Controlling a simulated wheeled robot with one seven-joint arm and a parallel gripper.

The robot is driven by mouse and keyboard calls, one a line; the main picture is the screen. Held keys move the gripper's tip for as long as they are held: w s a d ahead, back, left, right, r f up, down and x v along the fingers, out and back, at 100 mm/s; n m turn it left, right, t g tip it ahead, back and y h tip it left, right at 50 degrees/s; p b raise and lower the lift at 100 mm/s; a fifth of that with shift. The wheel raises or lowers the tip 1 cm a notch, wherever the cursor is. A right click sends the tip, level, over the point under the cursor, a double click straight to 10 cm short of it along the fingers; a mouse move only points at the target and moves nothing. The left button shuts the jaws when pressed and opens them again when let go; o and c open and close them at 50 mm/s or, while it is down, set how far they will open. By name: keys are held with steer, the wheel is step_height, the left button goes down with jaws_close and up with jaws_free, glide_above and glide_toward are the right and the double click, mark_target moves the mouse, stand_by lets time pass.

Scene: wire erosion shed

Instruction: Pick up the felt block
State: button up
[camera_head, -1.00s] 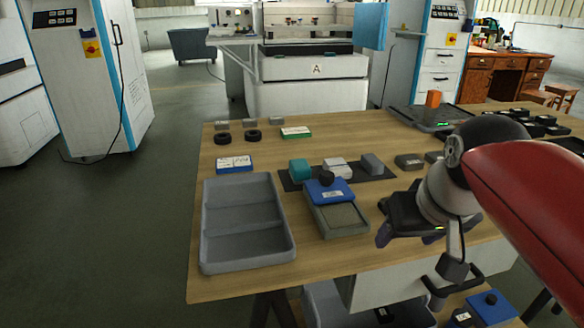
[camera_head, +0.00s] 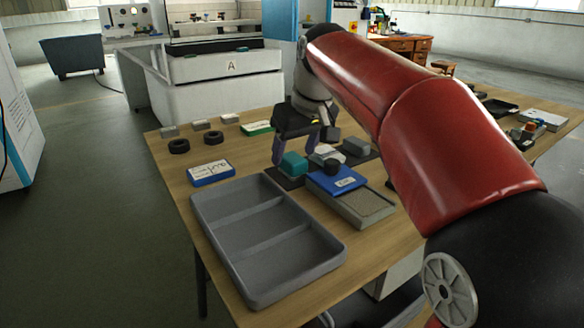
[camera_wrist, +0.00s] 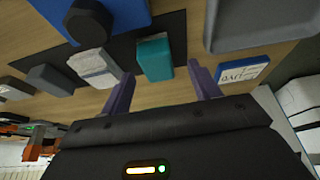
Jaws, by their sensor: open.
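A teal block (camera_head: 292,164) stands on a dark mat (camera_head: 283,182); it also shows in the wrist view (camera_wrist: 154,58). A pale, wrapped-looking block (camera_wrist: 93,67) and a grey block (camera_wrist: 50,80) stand in a row beside it. I cannot tell for sure by texture which one is felt; the teal one is nearest my gripper. My gripper (camera_head: 297,147) is open and empty, pointing down behind the teal block in the head view. In the wrist view its purple fingers (camera_wrist: 163,88) are apart, with the teal block just beyond and between them.
A grey divided tray (camera_head: 240,215) lies at the front left of the table. A lidded box with a blue top (camera_head: 337,180) stands near the mat. A blue-and-white labelled box (camera_head: 211,172), two black rings (camera_head: 179,146) and small grey blocks lie at the left.

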mark_target(293, 158)
steer(key=x, duration=0.3)
steer(key=shift+w+d+f, duration=0.1)
steer(key=shift+c, duration=0.3)
steer(key=c, duration=1)
step_height(293, 158, up, 20)
steer(key=p, duration=0.6)
